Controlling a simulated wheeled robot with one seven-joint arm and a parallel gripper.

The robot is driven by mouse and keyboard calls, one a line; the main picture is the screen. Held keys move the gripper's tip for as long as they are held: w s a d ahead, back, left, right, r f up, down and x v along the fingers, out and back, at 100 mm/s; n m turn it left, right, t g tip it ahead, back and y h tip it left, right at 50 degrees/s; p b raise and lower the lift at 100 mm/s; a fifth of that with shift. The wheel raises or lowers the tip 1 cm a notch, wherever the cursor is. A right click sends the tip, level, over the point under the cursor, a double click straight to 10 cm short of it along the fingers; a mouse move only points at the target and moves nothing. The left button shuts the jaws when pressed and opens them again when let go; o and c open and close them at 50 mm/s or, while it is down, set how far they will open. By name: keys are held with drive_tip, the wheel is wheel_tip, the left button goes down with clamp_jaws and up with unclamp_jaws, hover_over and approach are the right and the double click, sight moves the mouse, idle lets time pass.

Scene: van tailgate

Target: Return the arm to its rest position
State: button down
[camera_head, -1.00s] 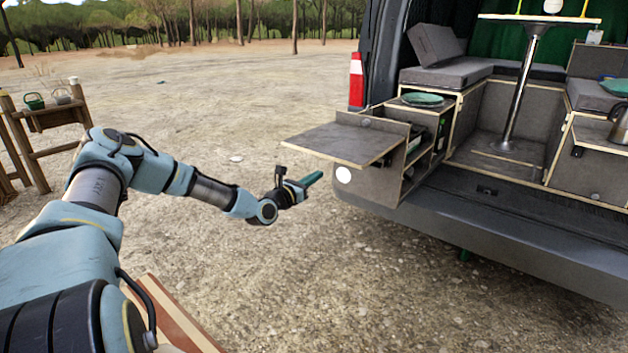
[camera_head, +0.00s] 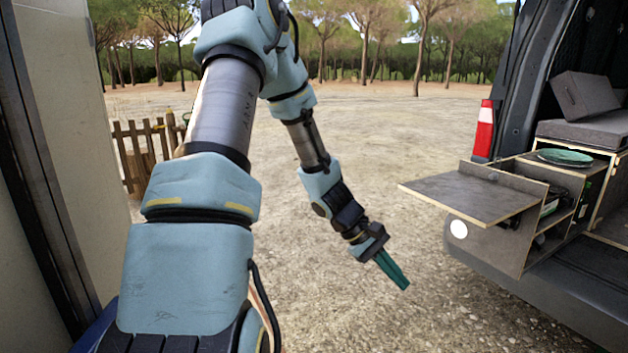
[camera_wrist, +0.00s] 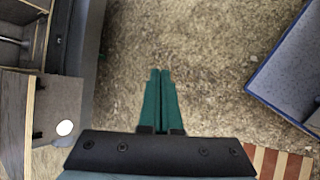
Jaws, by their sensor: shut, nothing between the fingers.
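My gripper (camera_head: 393,270) hangs at the end of my raised, bent arm in the head view, over bare gravel. Only ground shows beyond the fingertips. No object touches the gripper.
The van's fold-out shelf (camera_head: 474,196) juts out to the right of my gripper, with a green plate (camera_head: 565,157) behind it. A pale wall (camera_head: 70,150) stands close on the left. A blue-edged panel (camera_wrist: 290,70) shows in the wrist view. Open gravel lies between.

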drive_tip(key=s+a+r+m+t+y, duration=0.1)
drive_tip(key=a+r+m+y, duration=0.1)
drive_tip(key=a, duration=0.6)
drive_tip(key=s+a+r+m+t+y, duration=0.2)
drive_tip(key=a+r+y, duration=0.1)
drive_tip(key=a, duration=0.5)
drive_tip(key=s+a+r+m+t+y, duration=0.1)
drive_tip(key=a+r+y, duration=0.2)
drive_tip(key=a, duration=0.5)
drive_tip(key=shift+s+a+r+m+t, duration=0.3)
drive_tip(key=shift+s+a+m, duration=0.1)
